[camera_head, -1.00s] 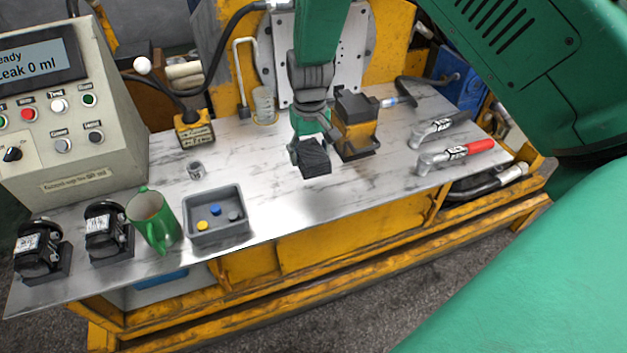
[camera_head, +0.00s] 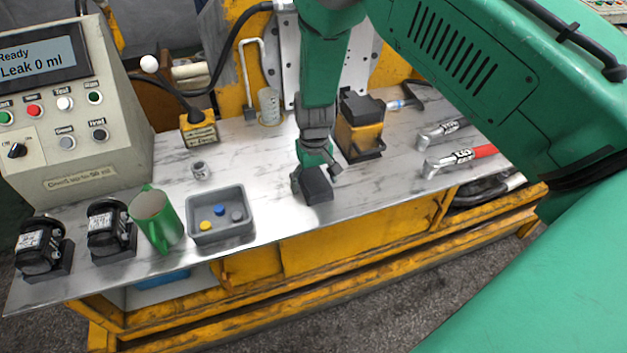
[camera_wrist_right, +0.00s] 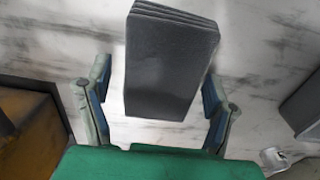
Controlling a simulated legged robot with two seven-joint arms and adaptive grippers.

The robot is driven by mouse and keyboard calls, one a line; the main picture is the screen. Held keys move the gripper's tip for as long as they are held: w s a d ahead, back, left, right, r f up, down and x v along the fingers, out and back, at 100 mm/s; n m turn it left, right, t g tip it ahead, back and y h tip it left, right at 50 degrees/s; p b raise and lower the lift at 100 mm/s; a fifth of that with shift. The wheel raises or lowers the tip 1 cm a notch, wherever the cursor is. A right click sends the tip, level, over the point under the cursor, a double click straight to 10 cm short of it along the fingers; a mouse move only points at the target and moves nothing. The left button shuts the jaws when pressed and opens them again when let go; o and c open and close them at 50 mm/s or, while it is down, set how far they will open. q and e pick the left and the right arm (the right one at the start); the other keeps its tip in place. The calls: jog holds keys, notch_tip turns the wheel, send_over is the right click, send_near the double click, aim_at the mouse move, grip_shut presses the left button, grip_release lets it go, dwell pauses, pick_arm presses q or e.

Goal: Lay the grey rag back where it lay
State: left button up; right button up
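The grey rag (camera_head: 318,188) is a dark, folded block near the front edge of the bench top, right of the small tray. In the right wrist view the rag (camera_wrist_right: 170,60) shows its stacked folds at the far end. My right gripper (camera_head: 315,174) is low over it with its fingers spread. In the wrist view, one finger is on each side of the rag's near part, with a visible gap at the left finger. The rag appears to lie on the bench top. My left gripper is not in view.
A grey tray (camera_head: 221,231) with coloured caps stands left of the rag, beside a green mug (camera_head: 157,220). A yellow-and-black block (camera_head: 360,130) stands behind right. Wrenches (camera_head: 462,158) lie farther right. Bare bench (camera_head: 390,185) lies between.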

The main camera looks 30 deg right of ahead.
aim_at(312, 178)
jog(key=shift+a, duration=0.25)
jog(key=shift+w+a+r, duration=0.1)
jog(key=shift+r, duration=0.25)
jog(key=r, duration=0.3)
jog(key=r+p, duration=0.1)
jog(key=r, duration=0.6)
jog(key=shift+d+r+p, duration=0.2)
jog(key=shift+d+p, duration=0.05)
jog(key=shift+p, duration=0.05)
jog(key=shift+a+r, duration=0.2)
jog(key=shift+r, duration=0.35)
jog(key=shift+d+f, duration=0.1)
